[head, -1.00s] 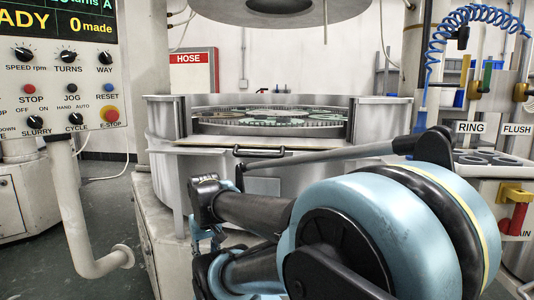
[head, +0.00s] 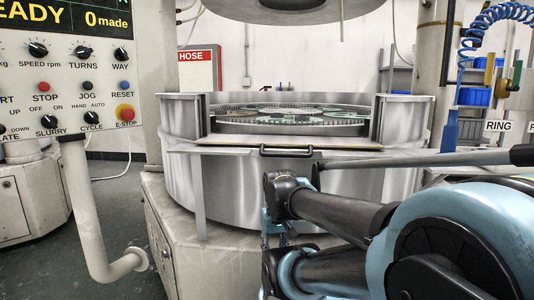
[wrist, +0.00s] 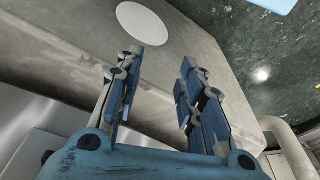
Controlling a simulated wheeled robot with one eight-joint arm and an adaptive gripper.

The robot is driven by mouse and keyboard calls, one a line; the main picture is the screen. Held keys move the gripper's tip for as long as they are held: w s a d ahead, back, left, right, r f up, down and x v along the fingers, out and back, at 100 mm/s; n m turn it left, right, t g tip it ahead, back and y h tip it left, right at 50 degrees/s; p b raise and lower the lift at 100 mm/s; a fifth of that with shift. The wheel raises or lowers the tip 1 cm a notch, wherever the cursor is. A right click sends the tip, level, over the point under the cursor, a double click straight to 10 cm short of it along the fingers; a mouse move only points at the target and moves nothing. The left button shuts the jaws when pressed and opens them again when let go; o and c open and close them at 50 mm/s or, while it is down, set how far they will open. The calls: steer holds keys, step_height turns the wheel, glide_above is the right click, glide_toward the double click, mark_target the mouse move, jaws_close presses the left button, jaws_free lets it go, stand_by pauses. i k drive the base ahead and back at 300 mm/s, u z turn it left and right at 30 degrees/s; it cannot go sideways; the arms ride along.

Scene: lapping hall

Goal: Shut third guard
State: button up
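The round lapping machine (head: 340,190) has an opening in its front wall. A guard (head: 225,149) with a dark bar handle (head: 287,151) lies across the front just below this opening, its edge yellowish. The gear-ringed plate (head: 290,122) shows through the gap above it. I cannot tell whether this is the third guard. My gripper (wrist: 155,95) is open and empty in the wrist view, its blue-padded fingers apart over a grey base surface. In the head view it is low in front of the machine, below the handle, mostly hidden by my arm.
A control panel (head: 70,70) stands at the left, with a bent pale pipe (head: 85,210) below it. A rod (head: 430,158) crosses in front of the machine at right. Blue coiled hose (head: 490,38) and a RING label (head: 498,126) are at right. Green floor (head: 105,195) is open at left.

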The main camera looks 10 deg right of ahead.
mark_target(309, 141)
steer(key=u, duration=0.7)
steer(key=k, duration=1.55)
steer(key=z, duration=1.2)
steer(key=i, duration=1)
